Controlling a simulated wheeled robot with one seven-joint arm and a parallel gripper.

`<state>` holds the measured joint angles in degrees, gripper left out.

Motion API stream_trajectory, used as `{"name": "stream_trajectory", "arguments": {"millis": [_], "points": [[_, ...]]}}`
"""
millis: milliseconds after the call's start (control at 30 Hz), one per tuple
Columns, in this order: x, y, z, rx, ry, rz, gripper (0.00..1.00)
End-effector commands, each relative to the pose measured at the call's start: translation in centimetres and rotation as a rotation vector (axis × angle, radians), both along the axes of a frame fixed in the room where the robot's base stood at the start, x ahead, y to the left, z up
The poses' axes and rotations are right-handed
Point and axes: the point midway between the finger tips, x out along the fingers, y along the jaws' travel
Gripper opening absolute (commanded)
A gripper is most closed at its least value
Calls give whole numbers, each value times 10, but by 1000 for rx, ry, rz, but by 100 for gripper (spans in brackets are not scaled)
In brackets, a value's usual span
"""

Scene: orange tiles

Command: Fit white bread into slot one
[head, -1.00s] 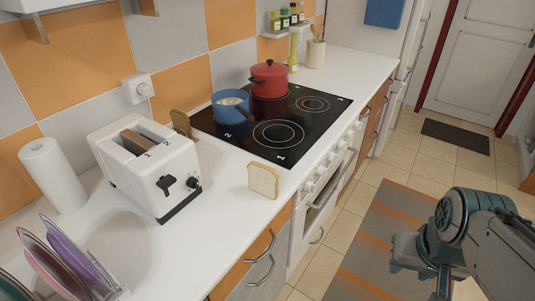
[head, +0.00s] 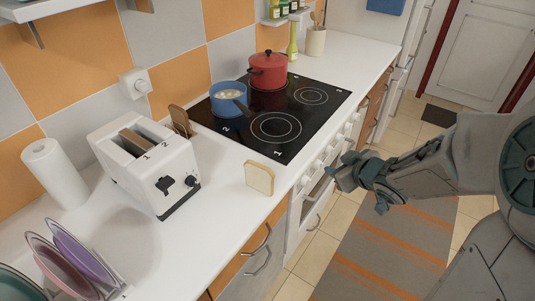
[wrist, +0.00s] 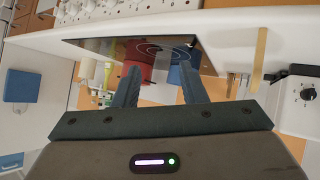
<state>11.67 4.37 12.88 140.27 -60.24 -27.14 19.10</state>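The white bread (head: 260,178) is a pale slice with a tan crust, standing upright on the counter to the right of the toaster. It shows edge-on in the wrist view (wrist: 259,58). The white toaster (head: 150,168) has two top slots marked 1 and 2, with a lever and knob on its front; I cannot tell what is inside the slots. Part of it shows at the right of the wrist view (wrist: 300,100). My gripper (head: 345,177) is in front of the oven, right of the bread and apart from it. Its fingers (wrist: 160,82) are spread with nothing between them.
A brown bread slice (head: 179,121) stands behind the toaster. A blue pan (head: 229,97) and red pot (head: 268,72) sit on the black hob (head: 300,118). A plate rack and paper roll (head: 53,172) are at left. The counter around the white bread is clear.

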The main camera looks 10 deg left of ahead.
Motion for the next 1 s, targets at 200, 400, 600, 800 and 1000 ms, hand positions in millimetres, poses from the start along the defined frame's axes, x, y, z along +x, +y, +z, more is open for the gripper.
{"name": "stream_trajectory", "arguments": {"millis": [200,400,600,800,1000], "points": [[-29,63,-2,226,37,349,38],[-53,86,1,348,72,503,38],[-50,112,-9,367,79,531,38],[-38,146,-23,365,79,530,38],[-31,162,-31,364,77,525,38]]}}
